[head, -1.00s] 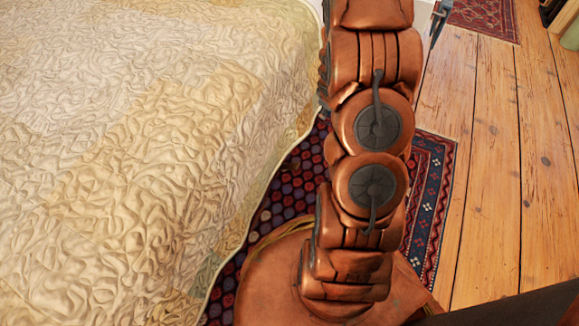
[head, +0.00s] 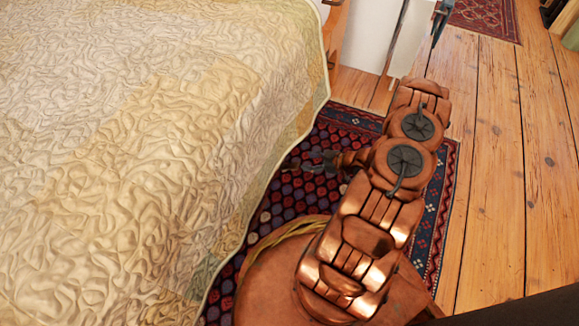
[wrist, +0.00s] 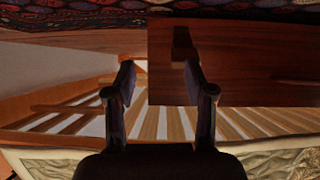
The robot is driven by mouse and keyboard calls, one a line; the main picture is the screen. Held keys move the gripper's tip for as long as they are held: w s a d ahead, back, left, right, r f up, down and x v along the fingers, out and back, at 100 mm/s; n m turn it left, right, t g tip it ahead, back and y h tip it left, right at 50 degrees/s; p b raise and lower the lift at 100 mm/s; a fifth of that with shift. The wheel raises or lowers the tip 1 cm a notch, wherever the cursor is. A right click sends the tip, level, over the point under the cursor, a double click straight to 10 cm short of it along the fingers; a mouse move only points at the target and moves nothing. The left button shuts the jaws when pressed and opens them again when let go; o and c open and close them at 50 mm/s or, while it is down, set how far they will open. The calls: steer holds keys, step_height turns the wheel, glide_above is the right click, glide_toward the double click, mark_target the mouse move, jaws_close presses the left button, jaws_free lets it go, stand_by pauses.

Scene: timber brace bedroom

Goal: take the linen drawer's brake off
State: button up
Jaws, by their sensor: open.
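In the wrist view, a dark reddish-brown wooden panel (wrist: 250,65), seemingly the linen drawer, spans the upper right under the bed. A small dark wooden block (wrist: 182,42) stands at its left end; it may be the brake, but I cannot tell its setting. My gripper (wrist: 159,75) is open and empty. Its right fingertip is just below the block in the picture; I cannot tell whether they touch. In the head view my gripper (head: 312,163) is low over the rug, pointing left at the bed's side. The drawer is hidden there by the quilt.
The quilted bed (head: 130,140) fills the left. Pale slats (wrist: 150,122) show under it in the wrist view. A patterned rug (head: 438,190) lies beside the bed. Bare floorboards (head: 500,180) are clear at right. A white panel (head: 372,35) stands at the back.

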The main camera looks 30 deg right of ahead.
mark_target(292, 166)
steer(key=shift+t+y, duration=0.6)
steer(key=shift+w+a+f+b, duration=0.6)
steer(key=shift+w+a, duration=0.2)
steer(key=shift+a, duration=0.25)
steer(key=shift+w+a+f+b, duration=0.55)
steer(key=shift+w+a, duration=0.25)
steer(key=shift+a, duration=0.3)
steer(key=shift+w+a+f+b, duration=0.55)
steer(key=shift+w+a, duration=0.25)
steer(key=shift+a, duration=0.25)
jaws_close()
